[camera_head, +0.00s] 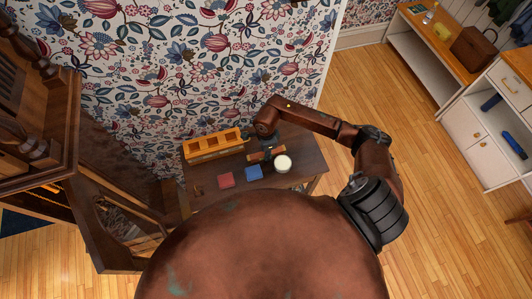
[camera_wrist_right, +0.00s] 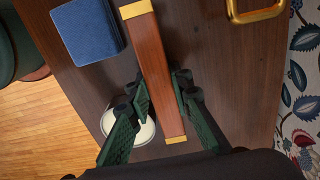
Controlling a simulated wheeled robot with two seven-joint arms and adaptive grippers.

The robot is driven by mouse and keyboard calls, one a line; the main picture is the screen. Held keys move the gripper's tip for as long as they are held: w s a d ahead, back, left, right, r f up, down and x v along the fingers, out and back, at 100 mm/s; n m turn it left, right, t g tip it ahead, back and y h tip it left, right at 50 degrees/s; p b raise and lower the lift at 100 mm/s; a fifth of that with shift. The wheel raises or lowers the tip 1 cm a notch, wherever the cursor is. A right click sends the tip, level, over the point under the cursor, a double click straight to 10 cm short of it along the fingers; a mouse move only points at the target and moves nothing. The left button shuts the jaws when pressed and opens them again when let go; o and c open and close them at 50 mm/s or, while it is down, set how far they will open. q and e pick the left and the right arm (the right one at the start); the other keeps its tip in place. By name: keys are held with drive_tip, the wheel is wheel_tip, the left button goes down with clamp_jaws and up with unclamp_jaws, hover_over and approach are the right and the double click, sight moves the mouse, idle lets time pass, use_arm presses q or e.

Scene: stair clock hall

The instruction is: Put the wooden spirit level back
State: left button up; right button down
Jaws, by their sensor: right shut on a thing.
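The wooden spirit level (camera_wrist_right: 150,55) is a long reddish-brown bar with yellow ends in the right wrist view. My right gripper (camera_wrist_right: 161,84) is shut on it, one green finger on each side. In the head view the level (camera_head: 280,153) shows as a small brown bar under my right gripper (camera_head: 267,153), over the dark table. I cannot tell whether it touches the table top. My left gripper is not in view.
On the dark table (camera_head: 300,148) stand a yellow open holder (camera_head: 214,153) at the back left, a red block (camera_head: 226,180), a blue block (camera_head: 254,173) and a round pale-topped container (camera_head: 283,163) close to the level. The patterned wall (camera_head: 220,80) rises behind. The table's front left is mostly clear.

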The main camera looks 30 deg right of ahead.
drive_tip(key=shift+f, duration=0.1)
drive_tip(key=shift+f, duration=0.15)
drive_tip(key=c, duration=1.7)
unclamp_jaws()
drive_tip(key=shift+c, duration=0.2)
wheel_tip(320, 180, up, 12)
drive_tip(key=b, duration=0.1)
drive_tip(key=shift+r, duration=0.25)
